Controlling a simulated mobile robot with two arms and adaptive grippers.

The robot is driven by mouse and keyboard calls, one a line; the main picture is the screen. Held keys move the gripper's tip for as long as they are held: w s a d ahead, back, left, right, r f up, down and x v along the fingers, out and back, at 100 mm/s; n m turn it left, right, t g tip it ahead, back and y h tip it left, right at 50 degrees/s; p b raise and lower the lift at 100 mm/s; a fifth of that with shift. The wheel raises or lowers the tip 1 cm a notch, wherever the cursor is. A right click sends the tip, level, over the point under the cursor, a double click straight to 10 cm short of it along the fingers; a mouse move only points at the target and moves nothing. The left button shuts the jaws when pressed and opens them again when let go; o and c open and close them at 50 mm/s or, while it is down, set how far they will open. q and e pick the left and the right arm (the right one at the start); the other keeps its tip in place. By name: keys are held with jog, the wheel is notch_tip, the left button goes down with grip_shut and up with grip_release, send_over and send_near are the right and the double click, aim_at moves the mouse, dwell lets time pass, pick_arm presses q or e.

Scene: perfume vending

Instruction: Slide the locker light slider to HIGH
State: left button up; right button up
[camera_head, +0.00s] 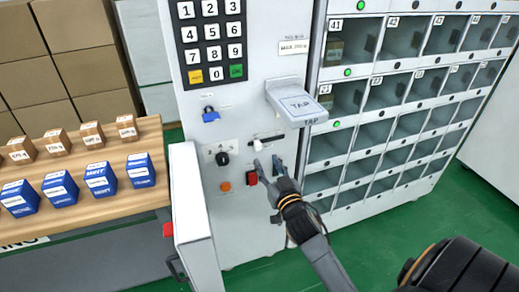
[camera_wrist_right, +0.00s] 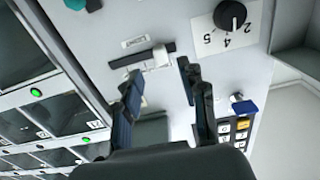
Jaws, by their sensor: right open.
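The locker light slider (camera_head: 257,145) is a small white knob in a dark horizontal slot on the white machine's front panel. In the head view the knob sits near the left end of the slot. The slider also shows in the right wrist view (camera_wrist_right: 161,56), where the panel is upside down.
A black dial (camera_head: 222,158), an orange button (camera_head: 225,186) and a red switch (camera_head: 252,178) surround the slider. The TAP reader (camera_head: 298,103) juts out above, and a keypad (camera_head: 210,45) is higher. Lockers (camera_head: 385,130) stand right; a wooden counter (camera_head: 85,172) with small boxes is left.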

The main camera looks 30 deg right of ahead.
aim_at(259, 149)
jog(key=x, duration=0.7)
jog(key=shift+w, duration=0.2)
grip_shut()
